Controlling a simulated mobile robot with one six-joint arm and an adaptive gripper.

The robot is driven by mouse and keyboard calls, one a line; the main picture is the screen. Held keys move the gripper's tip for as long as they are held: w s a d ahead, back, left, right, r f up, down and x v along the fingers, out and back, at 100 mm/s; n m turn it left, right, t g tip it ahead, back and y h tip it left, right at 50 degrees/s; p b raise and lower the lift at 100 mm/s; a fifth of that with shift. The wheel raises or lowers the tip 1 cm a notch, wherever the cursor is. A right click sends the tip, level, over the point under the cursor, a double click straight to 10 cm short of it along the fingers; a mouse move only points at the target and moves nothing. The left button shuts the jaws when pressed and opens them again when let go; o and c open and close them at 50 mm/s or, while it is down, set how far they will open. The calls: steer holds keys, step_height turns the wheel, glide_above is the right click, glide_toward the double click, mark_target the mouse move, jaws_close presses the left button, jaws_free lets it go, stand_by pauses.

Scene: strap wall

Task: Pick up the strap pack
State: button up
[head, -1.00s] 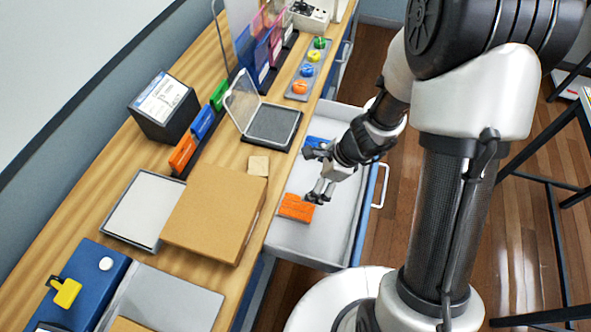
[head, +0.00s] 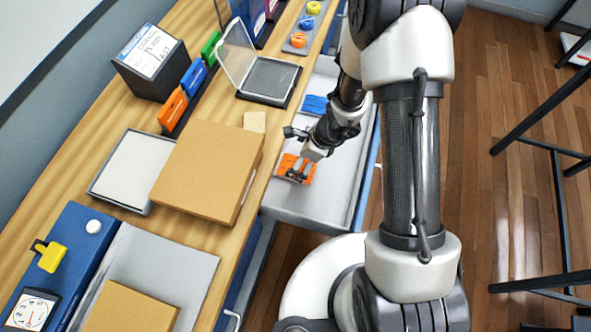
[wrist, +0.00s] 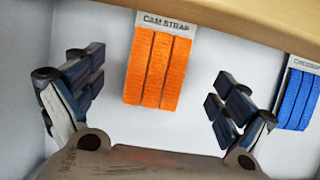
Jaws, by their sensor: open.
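An orange strap pack (wrist: 155,68) with a pale label reading CAM STRAP lies flat in the open drawer. It also shows in the head view (head: 296,168), partly hidden by my gripper (head: 297,175). In the wrist view my gripper (wrist: 160,92) is open, with one finger on each side of the orange pack and clear gaps between. The fingers do not touch it. A blue strap pack (head: 315,104) lies farther back in the same drawer; it shows at the right edge of the wrist view (wrist: 298,95), beyond the right finger.
The drawer (head: 290,205) is pulled out below the wooden bench (head: 262,150), whose edge runs close beside my gripper. A cardboard box (head: 205,165) sits near that edge. The drawer's front wall (head: 366,175) stands on the other side.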

mark_target(287, 166)
steer(key=shift+b+x, duration=1.2)
steer(key=shift+x, duration=1.35)
steer(key=shift+s+d+f, duration=0.1)
steer(key=shift+d+f, duration=0.05)
steer(key=shift+f, duration=0.05)
steer(key=c, duration=1.2)
